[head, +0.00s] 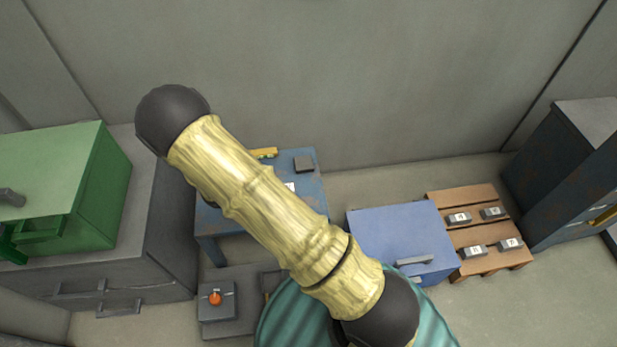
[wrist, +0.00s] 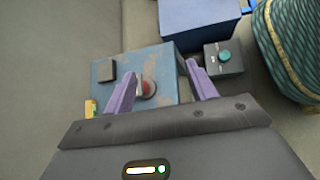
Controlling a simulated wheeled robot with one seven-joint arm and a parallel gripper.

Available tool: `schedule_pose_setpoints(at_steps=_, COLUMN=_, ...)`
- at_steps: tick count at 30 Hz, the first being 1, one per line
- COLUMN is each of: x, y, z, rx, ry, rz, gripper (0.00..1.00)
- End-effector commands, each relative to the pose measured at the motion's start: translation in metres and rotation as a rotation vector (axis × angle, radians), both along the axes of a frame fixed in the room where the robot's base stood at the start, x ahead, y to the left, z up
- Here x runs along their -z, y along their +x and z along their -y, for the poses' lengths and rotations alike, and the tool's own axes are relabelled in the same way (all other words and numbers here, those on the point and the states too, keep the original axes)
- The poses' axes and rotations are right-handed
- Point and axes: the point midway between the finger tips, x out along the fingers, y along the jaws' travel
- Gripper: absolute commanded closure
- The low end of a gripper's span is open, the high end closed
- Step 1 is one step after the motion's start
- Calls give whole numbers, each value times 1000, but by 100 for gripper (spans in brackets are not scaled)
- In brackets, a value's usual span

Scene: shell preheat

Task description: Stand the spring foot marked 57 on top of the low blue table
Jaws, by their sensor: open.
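My gripper (wrist: 161,68) shows in the wrist view with its two purple fingers apart. It is over the worn blue table (wrist: 165,58); its height above the top I cannot tell. In the head view my arm hides the middle of the blue table (head: 309,186) and my gripper. Several grey blocks with white labels, such as this labelled block (head: 459,217), stand on a wooden pallet at the right. Their numbers are too small to read, so I cannot tell which is 57.
A dark block (head: 304,163) and a yellow object (head: 264,153) are on the table's back part. A blue chest (head: 395,225) stands between table and wooden pallet (head: 463,198). A grey box with a teal knob (wrist: 223,57) and a teal drum (wrist: 285,45) are nearby.

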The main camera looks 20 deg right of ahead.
Motion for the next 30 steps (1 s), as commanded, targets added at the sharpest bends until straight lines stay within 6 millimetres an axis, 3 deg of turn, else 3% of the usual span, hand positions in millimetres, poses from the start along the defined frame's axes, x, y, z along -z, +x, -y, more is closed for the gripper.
schedule_pose_setpoints(at_steps=15, x=-105, y=-49, z=24, rx=637, ry=455, rz=246, gripper=43)
schedule_pose_setpoints(at_steps=30, x=-195, y=-91, z=42, rx=1144, ry=820, rz=608, gripper=43)
